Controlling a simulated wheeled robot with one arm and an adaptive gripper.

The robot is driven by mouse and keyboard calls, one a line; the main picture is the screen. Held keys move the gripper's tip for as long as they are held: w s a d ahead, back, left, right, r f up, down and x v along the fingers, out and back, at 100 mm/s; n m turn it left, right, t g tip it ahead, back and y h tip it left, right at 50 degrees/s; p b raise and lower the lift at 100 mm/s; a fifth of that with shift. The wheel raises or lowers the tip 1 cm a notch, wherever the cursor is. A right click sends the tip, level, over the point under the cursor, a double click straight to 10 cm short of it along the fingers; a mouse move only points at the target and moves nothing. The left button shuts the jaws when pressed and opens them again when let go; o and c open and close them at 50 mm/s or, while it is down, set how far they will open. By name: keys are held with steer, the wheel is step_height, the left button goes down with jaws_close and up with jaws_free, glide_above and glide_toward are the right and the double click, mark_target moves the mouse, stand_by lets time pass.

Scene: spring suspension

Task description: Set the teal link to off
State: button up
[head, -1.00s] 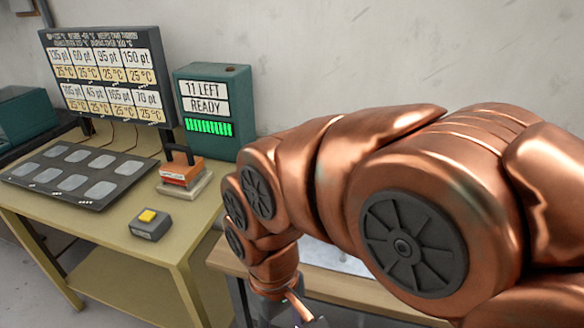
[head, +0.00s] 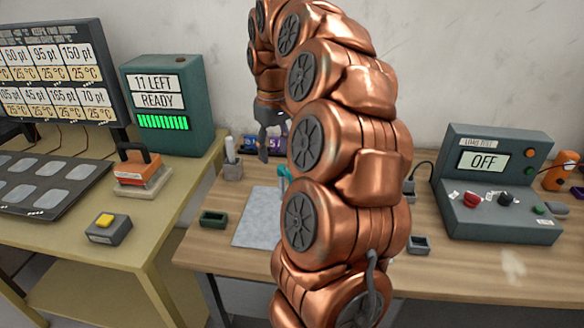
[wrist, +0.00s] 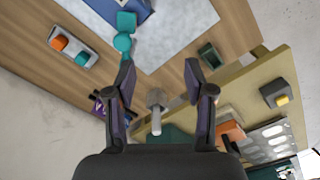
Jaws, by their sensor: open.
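A teal part (head: 284,177), seemingly the teal link, stands at the far side of the grey mat (head: 258,225), partly hidden by my arm in the head view. In the wrist view a teal part (wrist: 124,32) with a blocky end and a round end sits beside a dark blue block, close to the left fingertip. My gripper (head: 268,148) is open and empty above the back of the wooden bench; both fingers show apart in the wrist view (wrist: 160,75).
A grey cup with white items (head: 232,168) stands behind the mat, between the fingers in the wrist view. A small tray (wrist: 62,47) holds an orange and a teal piece. A green tray (head: 213,219) lies front left. The yellow table (head: 150,235) adjoins left.

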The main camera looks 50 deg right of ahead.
glide_toward(290, 176)
steer(key=shift+w+d+f+m, duration=0.2)
steer(key=shift+w+d+m, duration=0.15)
steer(key=shift+d, duration=0.3)
steer(key=shift+f+p, duration=0.9)
steer(key=shift+f, duration=2.9)
jaws_close()
